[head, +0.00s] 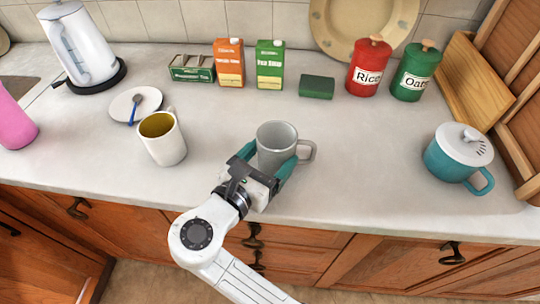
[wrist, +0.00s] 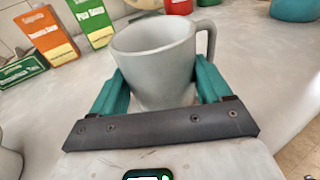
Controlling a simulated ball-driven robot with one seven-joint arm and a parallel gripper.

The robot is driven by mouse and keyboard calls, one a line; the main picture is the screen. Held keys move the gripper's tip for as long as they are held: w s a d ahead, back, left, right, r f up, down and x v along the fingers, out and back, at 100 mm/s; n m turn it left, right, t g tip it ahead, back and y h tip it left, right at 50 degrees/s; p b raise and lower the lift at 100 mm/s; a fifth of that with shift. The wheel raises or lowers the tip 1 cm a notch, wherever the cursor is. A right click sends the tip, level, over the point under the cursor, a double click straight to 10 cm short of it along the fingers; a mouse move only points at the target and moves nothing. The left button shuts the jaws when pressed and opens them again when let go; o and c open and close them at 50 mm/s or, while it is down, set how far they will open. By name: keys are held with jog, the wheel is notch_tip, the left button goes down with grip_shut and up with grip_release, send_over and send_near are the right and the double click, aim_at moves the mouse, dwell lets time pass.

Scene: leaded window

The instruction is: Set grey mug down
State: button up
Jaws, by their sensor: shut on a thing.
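The grey mug (head: 277,142) is upright over the pale countertop (head: 350,170), near its front edge, with its handle to the right. My gripper (head: 268,172) is shut on the mug, a teal finger on each side of its body. In the wrist view the mug (wrist: 155,60) sits between the teal fingers of my gripper (wrist: 157,85), and its inside looks empty. I cannot tell whether its base touches the counter, since the gripper hides part of it.
A white mug with dark yellow liquid (head: 163,140) stands to the left, by a saucer (head: 122,106) with a blue spoon. Cartons (head: 229,64), a green block (head: 316,87) and canisters (head: 368,68) line the back. A teal lidded pot (head: 458,158) stands right. The counter between is clear.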

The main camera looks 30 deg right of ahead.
jog(key=o, duration=1.3)
jog(key=v, duration=1.2)
jog(key=shift+s, duration=0.1)
